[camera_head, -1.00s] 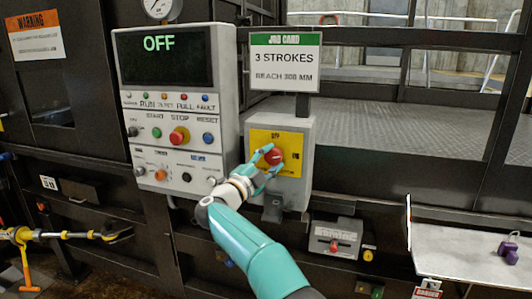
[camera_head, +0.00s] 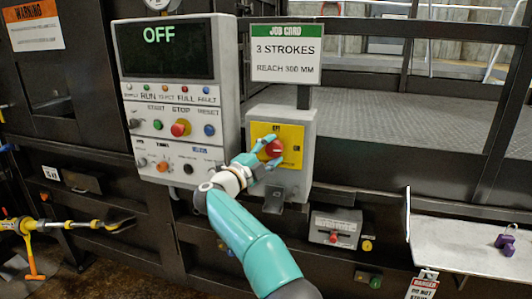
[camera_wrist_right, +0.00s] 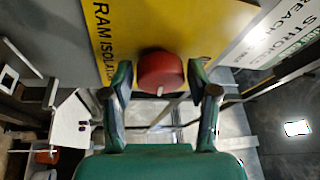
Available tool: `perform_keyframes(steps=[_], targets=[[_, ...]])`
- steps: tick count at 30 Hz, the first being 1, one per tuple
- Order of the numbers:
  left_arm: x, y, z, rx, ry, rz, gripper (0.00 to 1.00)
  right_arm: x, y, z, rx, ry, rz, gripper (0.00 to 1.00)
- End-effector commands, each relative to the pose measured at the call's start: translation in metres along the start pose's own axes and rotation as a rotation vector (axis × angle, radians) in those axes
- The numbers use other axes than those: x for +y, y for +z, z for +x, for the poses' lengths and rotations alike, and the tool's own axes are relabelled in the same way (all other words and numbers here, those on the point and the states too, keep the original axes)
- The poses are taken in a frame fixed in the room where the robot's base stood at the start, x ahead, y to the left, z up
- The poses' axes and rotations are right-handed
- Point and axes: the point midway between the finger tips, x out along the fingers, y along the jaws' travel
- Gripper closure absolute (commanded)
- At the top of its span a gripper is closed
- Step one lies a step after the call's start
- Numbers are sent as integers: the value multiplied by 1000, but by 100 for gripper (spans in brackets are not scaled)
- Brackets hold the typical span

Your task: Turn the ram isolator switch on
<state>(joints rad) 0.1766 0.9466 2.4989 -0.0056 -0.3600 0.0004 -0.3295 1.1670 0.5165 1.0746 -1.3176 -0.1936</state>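The ram isolator switch is a round red knob (camera_head: 274,149) on a yellow plate (camera_head: 292,138) fixed to a grey box (camera_head: 309,150). In the right wrist view the red knob (camera_wrist_right: 161,72) has a small white mark at its lower edge, and part of the plate's "RAM ISOLATOR" lettering shows. My right gripper (camera_head: 266,152) is at the knob in the head view. In the right wrist view my right gripper's fingers (camera_wrist_right: 160,80) stand on either side of the knob, with narrow gaps visible. The knob's exact setting is hard to read. My left gripper is out of view.
A control panel (camera_head: 176,100) reading "OFF" stands left of the switch box. A job card (camera_head: 286,54) stands above the box. A shelf (camera_head: 468,248) holds a purple padlock (camera_head: 505,242).

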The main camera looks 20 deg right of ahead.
Motion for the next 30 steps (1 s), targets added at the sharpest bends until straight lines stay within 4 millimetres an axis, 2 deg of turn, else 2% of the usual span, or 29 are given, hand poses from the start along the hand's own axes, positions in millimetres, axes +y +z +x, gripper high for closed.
perform_keyframes(steps=[11,17,23,30], targets=[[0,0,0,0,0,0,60,1,0,-1,2,2,-2,26],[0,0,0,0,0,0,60,1,1,-9,0,3,-3,26],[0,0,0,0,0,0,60,0,0,-33,-1,1,-3,26],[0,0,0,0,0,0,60,1,2,-86,-2,2,-3,26]])
